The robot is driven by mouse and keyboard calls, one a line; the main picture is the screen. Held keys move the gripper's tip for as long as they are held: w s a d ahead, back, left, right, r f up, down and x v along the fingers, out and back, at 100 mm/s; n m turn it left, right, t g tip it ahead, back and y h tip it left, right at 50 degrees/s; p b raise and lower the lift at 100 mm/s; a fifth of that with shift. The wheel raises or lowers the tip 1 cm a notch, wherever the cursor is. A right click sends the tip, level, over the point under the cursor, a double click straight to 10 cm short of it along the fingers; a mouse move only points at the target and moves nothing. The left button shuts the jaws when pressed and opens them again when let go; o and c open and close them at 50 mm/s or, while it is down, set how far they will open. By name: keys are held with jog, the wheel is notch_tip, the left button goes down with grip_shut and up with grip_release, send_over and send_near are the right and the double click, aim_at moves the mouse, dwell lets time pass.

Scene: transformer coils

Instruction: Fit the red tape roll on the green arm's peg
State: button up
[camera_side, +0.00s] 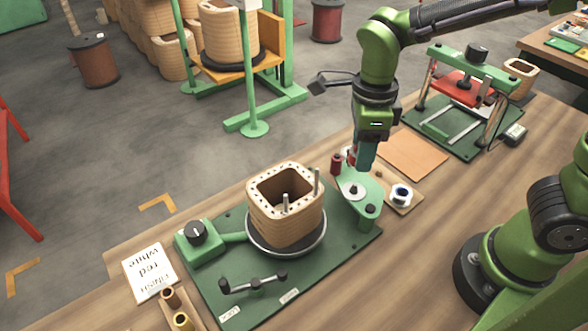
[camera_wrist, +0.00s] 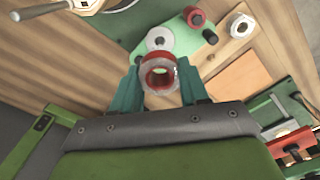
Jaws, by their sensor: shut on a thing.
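In the wrist view, the red tape roll (camera_wrist: 159,74), with a red core and pale rim, is between the fingertips of my gripper (camera_wrist: 160,86), which is shut on it. Its hole faces the camera. In the side view my gripper (camera_side: 359,161) hangs just above and behind the green arm (camera_side: 357,204), and the roll is mostly hidden by the fingers. The green arm carries a pale round disc with a small peg (camera_side: 353,189) in its middle. The disc also shows in the wrist view (camera_wrist: 160,38), beyond the roll and apart from it.
A square wound coil (camera_side: 286,220) stands on a round plate left of the green arm. A white roll (camera_side: 401,193) sits on a small wooden board to the right. A red spool (camera_side: 336,163) stands near the gripper. An orange sheet (camera_side: 412,155) lies behind.

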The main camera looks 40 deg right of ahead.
aim_at(356, 184)
jog(key=shift+f, duration=2.55)
jog(key=shift+f, duration=0.45)
jog(key=shift+f, duration=0.45)
jog(key=shift+f, duration=0.55)
jog(key=o, duration=1.5)
jog(key=shift+r, duration=0.1)
